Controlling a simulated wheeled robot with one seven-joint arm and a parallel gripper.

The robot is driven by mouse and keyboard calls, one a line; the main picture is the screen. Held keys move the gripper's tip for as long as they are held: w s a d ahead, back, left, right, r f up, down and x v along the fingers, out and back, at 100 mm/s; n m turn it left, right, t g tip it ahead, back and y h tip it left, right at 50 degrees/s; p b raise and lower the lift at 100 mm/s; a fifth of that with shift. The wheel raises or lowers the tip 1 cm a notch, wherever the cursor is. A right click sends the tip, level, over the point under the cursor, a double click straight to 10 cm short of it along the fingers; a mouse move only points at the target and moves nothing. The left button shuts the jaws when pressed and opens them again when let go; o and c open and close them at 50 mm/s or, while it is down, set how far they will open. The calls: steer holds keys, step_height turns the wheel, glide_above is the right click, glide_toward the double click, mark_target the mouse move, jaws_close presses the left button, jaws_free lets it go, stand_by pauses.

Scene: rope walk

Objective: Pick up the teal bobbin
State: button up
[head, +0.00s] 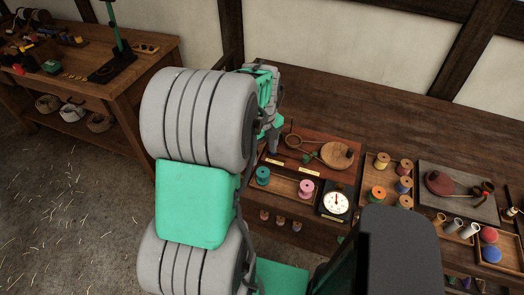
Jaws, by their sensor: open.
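The teal bobbin (263,175) stands on the bench, at the left of a shallow wooden tray. A pink bobbin (306,189) stands to its right, apart from it. My gripper (273,143) is above and behind the bobbin in the picture, over the left side of the bench. It is open and apart from the bobbin. My large arm links cover part of the gripper and the bench's left end.
A round wooden disc (337,155) lies on a brown board behind the bobbins. A white-faced dial (337,203) is right of the pink bobbin. Several coloured bobbins stand in a tray (374,174) further right. A second table (150,68) stands at left.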

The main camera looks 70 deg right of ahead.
mark_target(263, 172)
step_height(263, 172, down, 11)
steer(key=b, duration=0.7)
steer(key=shift+r, duration=0.1)
steer(key=shift+c, duration=0.3)
steer(key=c, duration=0.9)
steer(key=shift+o, duration=0.2)
step_height(263, 172, up, 8)
steer(key=p, duration=0.5)
steer(key=shift+r+p, duration=0.1)
steer(key=shift+p, duration=0.3)
